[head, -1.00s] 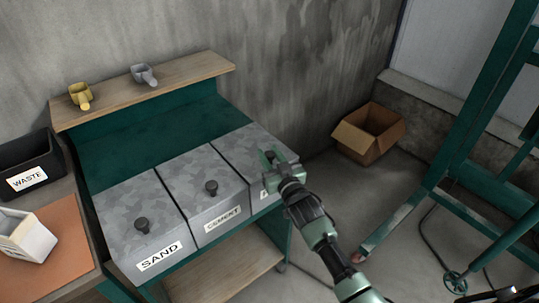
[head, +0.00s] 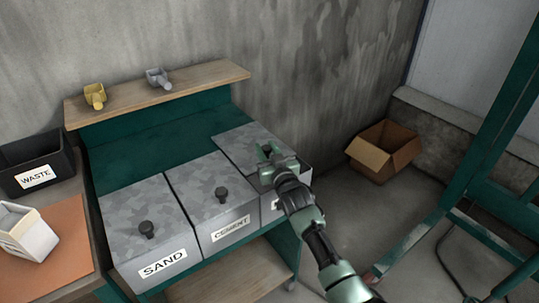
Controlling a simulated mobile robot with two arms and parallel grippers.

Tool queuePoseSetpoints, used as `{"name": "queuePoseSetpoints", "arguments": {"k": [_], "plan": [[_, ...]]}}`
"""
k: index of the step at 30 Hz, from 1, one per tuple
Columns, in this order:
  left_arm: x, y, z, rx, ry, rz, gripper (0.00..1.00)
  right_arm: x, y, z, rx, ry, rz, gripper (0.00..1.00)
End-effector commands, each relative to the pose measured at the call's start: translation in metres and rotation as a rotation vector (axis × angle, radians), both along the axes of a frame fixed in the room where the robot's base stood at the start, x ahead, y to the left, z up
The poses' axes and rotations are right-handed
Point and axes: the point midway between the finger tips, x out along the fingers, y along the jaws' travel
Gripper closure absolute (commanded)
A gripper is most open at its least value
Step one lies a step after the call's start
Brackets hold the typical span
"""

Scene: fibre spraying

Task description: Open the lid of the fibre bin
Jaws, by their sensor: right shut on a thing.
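The fibre bin (head: 299,181) is the rightmost of three grey bins in the green bench; its label is mostly hidden by my right gripper. Its mottled grey lid (head: 240,146) sits out of line with the neighbouring lids, displaced toward the back. I cannot tell how far it is raised. My right gripper (head: 272,156) is over the lid's front part, shut on the lid's knob, which the fingers hide. The bin's inside is mostly hidden behind the gripper and wrist. My left gripper is not in view.
The cement bin (head: 212,225) and sand bin (head: 150,252) stand to the left with lids on. A wooden shelf (head: 185,88) with two scoops is behind. A black waste box (head: 58,157) is far left. A cardboard box (head: 380,157) and green frame (head: 480,135) stand right.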

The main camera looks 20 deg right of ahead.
Motion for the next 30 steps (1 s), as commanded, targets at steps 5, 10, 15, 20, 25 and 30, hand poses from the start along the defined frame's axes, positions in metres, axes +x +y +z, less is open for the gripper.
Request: {"name": "queuePoseSetpoints", "arguments": {"k": [5, 10, 15, 20, 25, 30], "plan": [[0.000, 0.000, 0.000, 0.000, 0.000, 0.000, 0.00, 0.000, 0.000, 0.000, 0.001, 0.001, -0.001, 0.54], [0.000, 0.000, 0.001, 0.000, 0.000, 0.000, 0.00, 0.000, 0.000, 0.000, 0.001, 0.001, -0.001, 0.48], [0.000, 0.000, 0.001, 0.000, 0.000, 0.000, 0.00, -0.001, 0.000, 0.000, 0.000, 0.001, -0.001, 0.48], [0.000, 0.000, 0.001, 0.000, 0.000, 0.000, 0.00, -0.013, -0.002, -0.001, 0.000, 0.002, -0.001, 0.48], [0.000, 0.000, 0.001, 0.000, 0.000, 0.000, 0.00, -0.041, -0.004, -0.002, 0.001, 0.002, 0.000, 0.48], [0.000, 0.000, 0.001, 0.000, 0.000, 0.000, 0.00, -0.065, -0.006, -0.001, 0.000, 0.002, -0.001, 0.48]]}}
